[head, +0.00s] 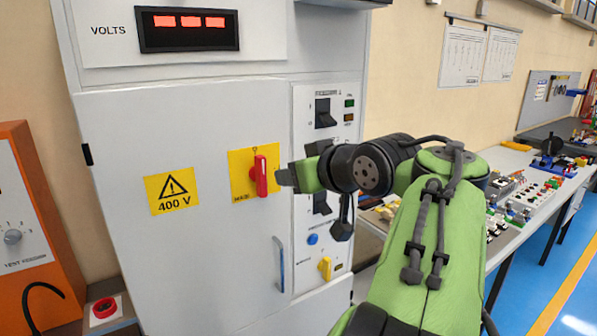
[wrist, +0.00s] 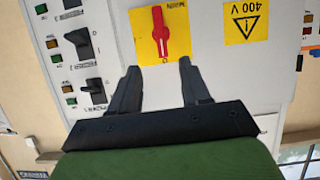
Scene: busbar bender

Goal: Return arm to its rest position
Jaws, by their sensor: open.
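My green arm reaches in from the lower right in the head view. My gripper (head: 283,177) is at the front of the grey cabinet (head: 120,120), just right of the red rotary handle (head: 261,176) on its yellow plate. In the wrist view my gripper (wrist: 157,75) shows two dark fingers spread apart with nothing between them. The red handle (wrist: 160,33) is ahead of the fingertips in that view, apart from them. The handle stands upright on the plate. My wrist hides part of the switch column.
A switch column (head: 323,112) is behind my wrist. An orange unit (head: 22,220) stands left. A bench (head: 540,175) with parts is right; blue floor (head: 560,290) is clear.

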